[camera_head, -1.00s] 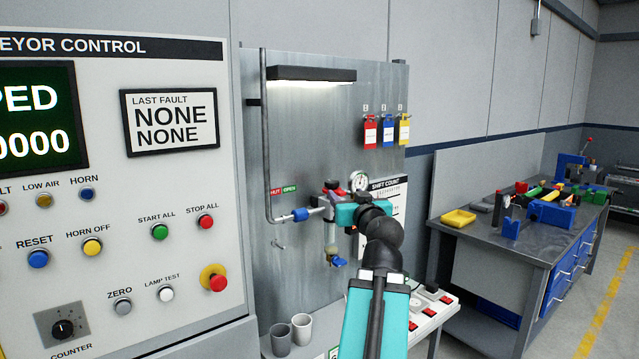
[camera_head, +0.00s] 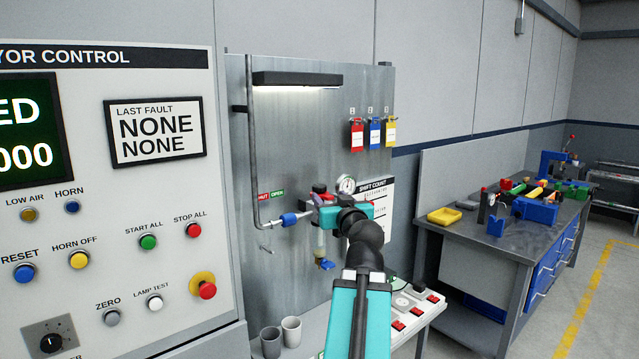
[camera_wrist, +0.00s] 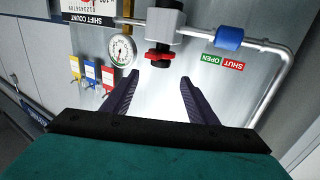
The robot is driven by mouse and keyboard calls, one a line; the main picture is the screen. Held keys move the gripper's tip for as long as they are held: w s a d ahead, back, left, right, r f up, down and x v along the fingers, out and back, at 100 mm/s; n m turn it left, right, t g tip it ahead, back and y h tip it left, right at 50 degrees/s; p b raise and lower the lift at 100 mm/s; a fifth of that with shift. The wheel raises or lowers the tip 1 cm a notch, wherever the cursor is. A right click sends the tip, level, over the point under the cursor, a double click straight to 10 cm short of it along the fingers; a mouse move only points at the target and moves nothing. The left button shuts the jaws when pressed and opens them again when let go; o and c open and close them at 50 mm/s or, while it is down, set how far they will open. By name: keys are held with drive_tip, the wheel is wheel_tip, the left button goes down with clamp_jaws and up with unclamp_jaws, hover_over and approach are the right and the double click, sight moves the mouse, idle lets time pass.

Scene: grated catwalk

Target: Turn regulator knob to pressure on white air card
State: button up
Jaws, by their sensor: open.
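The regulator (camera_wrist: 163,27) is a grey body on a pipe, upside down in the wrist view, with a red part and a dark knob (camera_wrist: 159,62) toward my gripper. A round white gauge (camera_wrist: 122,50) sits beside it; it also shows in the head view (camera_head: 346,184). A white card headed SHIFT COUNT (camera_head: 379,188) hangs right of the regulator; I cannot make out an air card. My gripper (camera_wrist: 158,80) is open and empty, its fingers spread on either side of the line to the knob and apparently short of it. My wrist hides part of the regulator in the head view.
A blue pipe collar (camera_wrist: 229,37) and a SHUT/OPEN label (camera_wrist: 224,62) are beside the regulator. Red, blue and yellow tags (camera_head: 375,133) hang above. Two grey cups (camera_head: 281,336) stand on the shelf below. The control panel (camera_head: 120,230) is at left, a workbench (camera_head: 500,235) at right.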

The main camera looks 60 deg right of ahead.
sight(322, 189)
drive_tip(key=shift+p+x, duration=2.2)
drive_tip(key=shift+x, duration=3.7)
drive_tip(key=shift+s, duration=0.1)
